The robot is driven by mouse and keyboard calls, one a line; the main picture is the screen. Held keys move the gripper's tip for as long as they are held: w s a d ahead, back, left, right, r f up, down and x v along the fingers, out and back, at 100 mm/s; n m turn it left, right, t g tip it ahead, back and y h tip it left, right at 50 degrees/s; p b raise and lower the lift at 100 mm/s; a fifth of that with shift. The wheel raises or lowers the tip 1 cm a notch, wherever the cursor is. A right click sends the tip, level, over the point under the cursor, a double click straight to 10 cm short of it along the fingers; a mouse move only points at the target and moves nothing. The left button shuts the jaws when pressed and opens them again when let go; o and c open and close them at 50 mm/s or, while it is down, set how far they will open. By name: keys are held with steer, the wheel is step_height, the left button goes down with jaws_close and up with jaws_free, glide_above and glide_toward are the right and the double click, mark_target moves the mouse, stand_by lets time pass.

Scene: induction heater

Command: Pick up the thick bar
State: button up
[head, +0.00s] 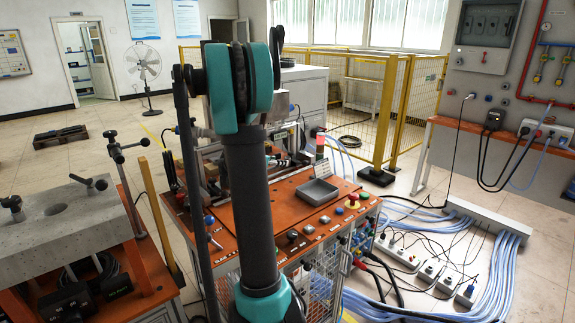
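I cannot make out a thick bar anywhere in the head view. My teal and dark grey arm rises through the middle of the picture and covers part of the induction heater bench (262,212). My gripper cannot be made out; the arm appears to hide it, so its state does not show. The bench has an orange top with a shallow grey tray (317,192) on it, which looks empty. Buttons, including a red emergency stop (352,201), sit along its front edge. The back left of the bench top is partly hidden by my arm.
A grey slab on an orange bench (165,285) stands at left with clamps. Yellow fencing (395,110) runs behind. Pale blue cables (487,270) and power strips (440,275) cover the floor at right. A fan (145,70) and a dark pallet (60,136) stand on open floor at back left.

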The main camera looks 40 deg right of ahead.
steer(key=shift+w+r+x, duration=0.15)
steer(key=shift+x, duration=1.35)
steer(key=shift+w+r+x, duration=0.15)
steer(key=shift+x, duration=1.4)
jaws_close()
